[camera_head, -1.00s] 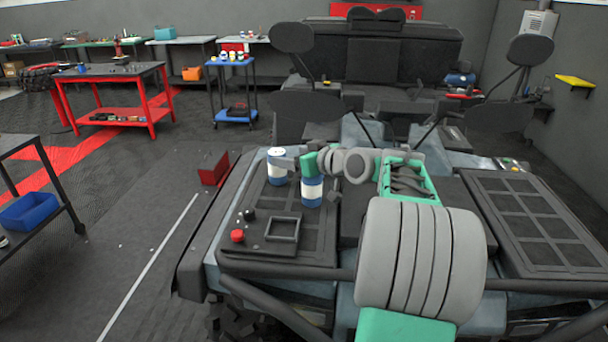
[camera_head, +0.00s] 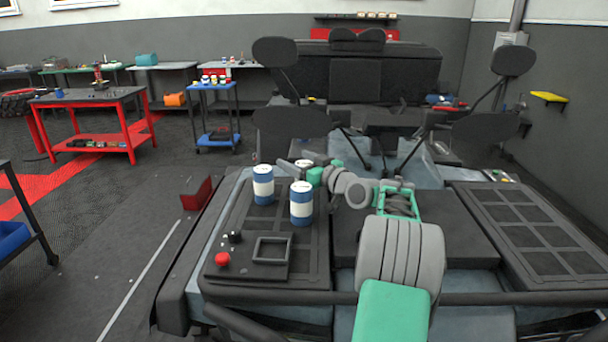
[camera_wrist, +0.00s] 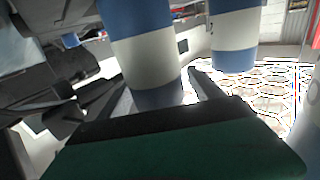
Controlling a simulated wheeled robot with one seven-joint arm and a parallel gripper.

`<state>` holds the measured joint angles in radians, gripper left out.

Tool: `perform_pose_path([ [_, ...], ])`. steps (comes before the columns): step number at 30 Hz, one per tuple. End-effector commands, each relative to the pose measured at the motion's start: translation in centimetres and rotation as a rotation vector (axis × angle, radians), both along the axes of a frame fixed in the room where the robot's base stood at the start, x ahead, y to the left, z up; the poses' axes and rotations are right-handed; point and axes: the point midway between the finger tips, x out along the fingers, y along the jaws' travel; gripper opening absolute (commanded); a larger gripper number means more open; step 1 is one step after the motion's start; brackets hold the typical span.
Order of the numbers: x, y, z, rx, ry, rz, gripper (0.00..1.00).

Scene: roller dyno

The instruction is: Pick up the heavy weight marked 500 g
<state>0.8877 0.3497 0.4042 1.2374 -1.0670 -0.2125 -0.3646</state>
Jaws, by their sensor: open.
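Two blue-and-white banded cylinders stand upright on the dark panel at left of the vehicle front: a left one (camera_head: 263,185) and a nearer right one (camera_head: 301,204). No 500 g marking is legible. My gripper (camera_head: 300,164) is open just beyond the right cylinder, and a pale round shape beside it is unclear. In the wrist view my gripper's fingers (camera_wrist: 160,92) reach towards a near cylinder (camera_wrist: 146,52), which appears between them, with a visible gap at the right finger. Another cylinder (camera_wrist: 233,38) stands farther back at the right, with a small dark mark.
A square black frame (camera_head: 271,252), a red knob (camera_head: 222,259) and a black knob (camera_head: 235,237) sit in front of the cylinders. A dark bar (camera_head: 500,298) crosses the front.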

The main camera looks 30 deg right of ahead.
Motion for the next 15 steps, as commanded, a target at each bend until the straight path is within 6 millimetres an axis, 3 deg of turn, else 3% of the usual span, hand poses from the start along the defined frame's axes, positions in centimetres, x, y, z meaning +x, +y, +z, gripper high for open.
perform_pose_path([
  [6, 0.1, -0.04, 0.02, -0.001, 0.0, -0.001, 0.74],
  [15, 0.07, -0.02, 0.02, -0.001, 0.0, -0.001, 0.5],
])
